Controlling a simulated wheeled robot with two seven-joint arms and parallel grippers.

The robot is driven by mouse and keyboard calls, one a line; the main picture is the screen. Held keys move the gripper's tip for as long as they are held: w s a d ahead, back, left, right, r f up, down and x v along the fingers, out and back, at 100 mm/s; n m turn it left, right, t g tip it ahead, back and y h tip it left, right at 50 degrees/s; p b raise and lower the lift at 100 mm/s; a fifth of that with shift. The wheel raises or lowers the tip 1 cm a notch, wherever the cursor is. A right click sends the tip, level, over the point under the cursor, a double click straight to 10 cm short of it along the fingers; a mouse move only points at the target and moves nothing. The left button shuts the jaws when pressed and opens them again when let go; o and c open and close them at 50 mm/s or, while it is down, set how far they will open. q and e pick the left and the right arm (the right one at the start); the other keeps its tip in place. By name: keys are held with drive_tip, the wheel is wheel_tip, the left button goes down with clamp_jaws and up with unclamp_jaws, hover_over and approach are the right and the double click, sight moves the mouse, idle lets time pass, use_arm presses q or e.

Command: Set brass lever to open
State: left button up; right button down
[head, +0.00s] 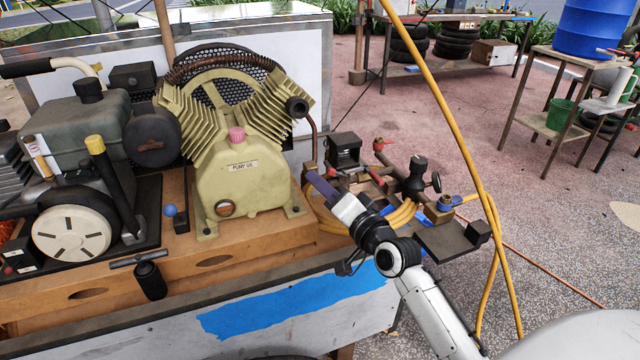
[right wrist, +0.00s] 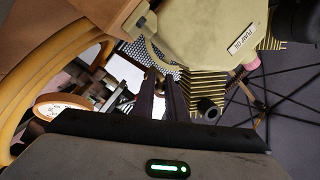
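My right gripper (head: 312,180) reaches in from the lower right of the head view, with its dark fingers at the right side of the compressor pump. In the right wrist view its two fingers (right wrist: 162,98) stand apart with a narrow gap. A small brass-coloured part (right wrist: 152,76) shows at the fingertips, partly hidden by them; I cannot tell whether it is the brass lever or touches a finger. My left gripper is not in view.
The cream pump (head: 240,185) stands on a wooden base, left of the gripper. A red-handled valve (head: 380,146) and black fittings (head: 417,176) crowd the area behind.

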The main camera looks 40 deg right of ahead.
drive_tip(key=shift+r+p, duration=0.25)
drive_tip(key=shift+p, duration=0.35)
drive_tip(key=r+g+p, duration=0.1)
drive_tip(key=p, duration=0.3)
drive_tip(key=r+g+p, duration=0.1)
drive_tip(key=g+p, duration=0.1)
drive_tip(key=p, duration=0.3)
drive_tip(key=shift+m+g, duration=0.3)
drive_tip(key=shift+w+g+p, duration=0.15)
drive_tip(key=shift+g+p, duration=0.25)
drive_tip(key=shift+p, duration=0.1)
drive_tip(key=shift+r+g, duration=0.15)
drive_tip(key=shift+g, duration=0.35)
drive_tip(key=g, duration=0.2)
drive_tip(key=w+r+g+y, duration=0.1)
drive_tip(key=g, duration=0.1)
drive_tip(key=shift+d+r+m, duration=0.1)
drive_tip(key=shift+d+m, duration=0.1)
drive_tip(key=shift+m, duration=0.2)
drive_tip(key=shift+w+r+g, duration=0.2)
drive_tip(key=shift+w+g, duration=0.1)
drive_tip(key=shift+g, duration=0.8)
drive_tip(key=shift+y, duration=0.3)
